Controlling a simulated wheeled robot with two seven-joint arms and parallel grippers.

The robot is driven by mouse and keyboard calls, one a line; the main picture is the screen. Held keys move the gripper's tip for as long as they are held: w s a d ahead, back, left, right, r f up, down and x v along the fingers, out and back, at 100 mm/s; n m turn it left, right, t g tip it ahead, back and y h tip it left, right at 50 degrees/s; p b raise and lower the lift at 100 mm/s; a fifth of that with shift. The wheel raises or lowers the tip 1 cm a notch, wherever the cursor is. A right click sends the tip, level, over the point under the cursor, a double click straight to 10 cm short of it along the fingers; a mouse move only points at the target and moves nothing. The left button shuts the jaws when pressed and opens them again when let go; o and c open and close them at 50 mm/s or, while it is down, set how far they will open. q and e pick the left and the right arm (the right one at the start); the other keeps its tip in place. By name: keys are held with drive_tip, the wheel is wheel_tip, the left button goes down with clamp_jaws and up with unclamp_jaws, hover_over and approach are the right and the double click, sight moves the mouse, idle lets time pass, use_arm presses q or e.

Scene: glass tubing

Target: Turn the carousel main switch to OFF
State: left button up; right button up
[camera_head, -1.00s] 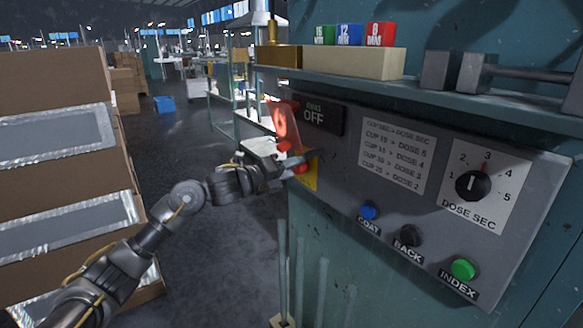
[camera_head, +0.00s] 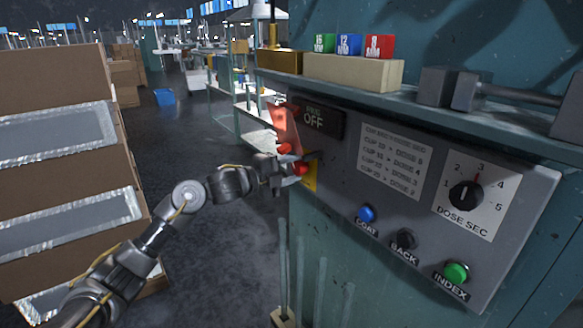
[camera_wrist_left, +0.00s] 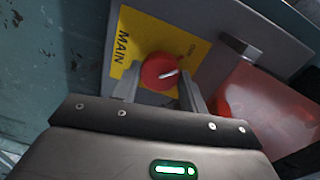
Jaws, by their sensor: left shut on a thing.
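The main switch is a red round knob (camera_wrist_left: 160,72) on a yellow plate (camera_wrist_left: 140,35) marked MAIN. Its white line points right and slightly up in the left wrist view. My left gripper (camera_wrist_left: 157,92) is shut on the knob, one finger on either side. In the head view the knob (camera_head: 301,168) shows between the fingers of the left gripper (camera_head: 298,171) at the panel's left end. A dark sign (camera_head: 314,119) above it reads OFF. My right gripper is not in view.
A red flap (camera_head: 285,128) stands out just above the knob; it also shows in the left wrist view (camera_wrist_left: 265,105). Right on the panel are blue, black and green buttons and a dose dial (camera_head: 466,195). A shelf (camera_head: 420,105) juts out above. Stacked boxes (camera_head: 60,170) stand left.

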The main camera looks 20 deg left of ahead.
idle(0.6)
use_arm(q)
drive_tip(key=o, duration=1)
drive_tip(key=shift+c, duration=0.2)
